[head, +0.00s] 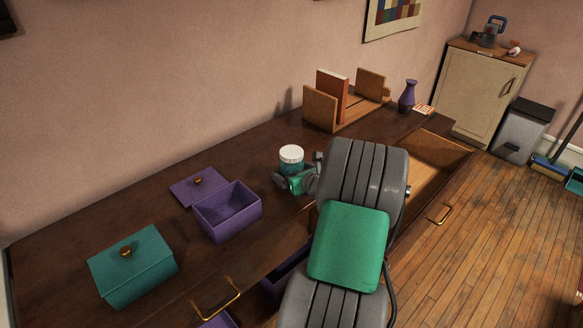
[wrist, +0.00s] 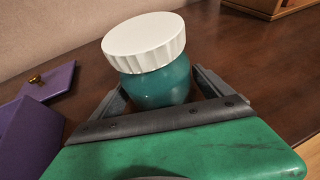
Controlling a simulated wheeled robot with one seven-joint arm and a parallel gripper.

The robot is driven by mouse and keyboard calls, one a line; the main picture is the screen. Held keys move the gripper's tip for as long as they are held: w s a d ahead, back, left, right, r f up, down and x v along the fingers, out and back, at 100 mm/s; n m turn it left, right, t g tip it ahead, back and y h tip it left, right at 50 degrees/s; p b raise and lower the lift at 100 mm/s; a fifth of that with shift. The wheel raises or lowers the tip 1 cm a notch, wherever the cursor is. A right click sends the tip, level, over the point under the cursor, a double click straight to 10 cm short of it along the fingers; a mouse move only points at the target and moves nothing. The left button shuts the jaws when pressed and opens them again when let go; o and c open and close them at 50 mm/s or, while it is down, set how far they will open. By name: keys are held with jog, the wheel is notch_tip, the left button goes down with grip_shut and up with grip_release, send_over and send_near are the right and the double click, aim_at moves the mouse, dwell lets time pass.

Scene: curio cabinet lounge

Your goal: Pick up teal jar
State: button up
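The teal jar (head: 291,164) with a white ridged lid stands upright on the dark wooden cabinet top. In the wrist view the jar (wrist: 158,86) is straight ahead, and its lower part is hidden behind my gripper's front edge. My gripper (head: 291,181) is low over the cabinet top at the near side of the jar. In the wrist view the fingers of my gripper (wrist: 158,80) are spread apart, one on each side of the jar. I cannot tell whether either finger touches it.
An open purple box (head: 228,212) stands left of the jar, with its purple lid (head: 199,184) behind it. A closed teal box (head: 134,265) is at the front left. A wooden book stand (head: 321,108) and a purple vase (head: 407,96) are farther back. Open drawers (head: 441,150) are along the front.

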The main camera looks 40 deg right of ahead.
jog(key=c, duration=1.5)
jog(key=shift+r, duration=0.1)
jog(key=shift+c, duration=0.3)
jog(key=shift+c, duration=0.2)
